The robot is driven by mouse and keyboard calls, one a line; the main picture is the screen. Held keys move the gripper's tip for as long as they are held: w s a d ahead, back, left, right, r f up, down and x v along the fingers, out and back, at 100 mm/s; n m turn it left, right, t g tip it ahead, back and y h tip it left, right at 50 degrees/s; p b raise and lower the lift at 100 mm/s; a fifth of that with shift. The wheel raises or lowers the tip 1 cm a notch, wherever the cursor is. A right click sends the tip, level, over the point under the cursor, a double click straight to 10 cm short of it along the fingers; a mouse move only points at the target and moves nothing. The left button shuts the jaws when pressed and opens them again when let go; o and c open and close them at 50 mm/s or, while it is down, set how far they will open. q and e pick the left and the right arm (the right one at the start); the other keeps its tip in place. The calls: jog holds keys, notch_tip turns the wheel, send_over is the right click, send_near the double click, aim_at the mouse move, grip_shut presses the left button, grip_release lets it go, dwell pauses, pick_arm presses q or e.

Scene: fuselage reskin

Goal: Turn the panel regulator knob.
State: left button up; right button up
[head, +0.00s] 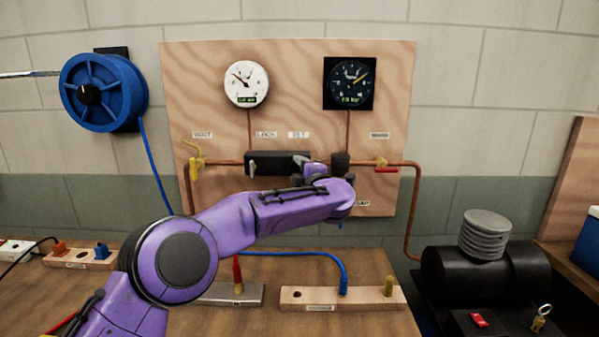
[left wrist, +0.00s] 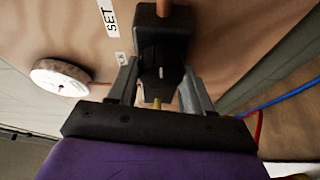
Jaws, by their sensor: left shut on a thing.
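The plywood panel (head: 290,70) carries a white dial gauge (head: 246,84), a black square gauge (head: 349,83) and copper pipe. A black regulator block (head: 340,162) sits on the pipe below the black gauge. My left arm reaches across, and my left gripper (head: 318,170) is at the panel beside the block. In the left wrist view, the gripper's grey fingers (left wrist: 160,88) are shut on the black knob (left wrist: 159,73) on the block (left wrist: 160,35). In the head view the arm hides most of the knob. My right gripper is not in view.
A yellow valve (head: 194,158) is at the panel's left, a red-handled valve (head: 385,168) at its right. A blue hose reel (head: 103,92) hangs left. A black compressor (head: 485,275) stands right. A wooden block (head: 370,297) with a blue hose lies on the bench.

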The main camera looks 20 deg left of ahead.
pick_arm(q)
jog(key=shift+r+n+g+h, duration=0.1)
jog(key=shift+n+g+h, duration=0.25)
jog(key=shift+n, duration=0.85)
jog(key=o, duration=1)
jog(key=shift+a, duration=0.1)
jog(key=shift+o, duration=0.2)
jog(key=shift+s+d, duration=0.25)
jog(key=b+v, duration=0.3)
jog(key=v, duration=0.6)
jog(key=shift+s+d+b, duration=0.25)
jog(key=shift+s+b, duration=0.1)
jog(key=shift+b, duration=0.05)
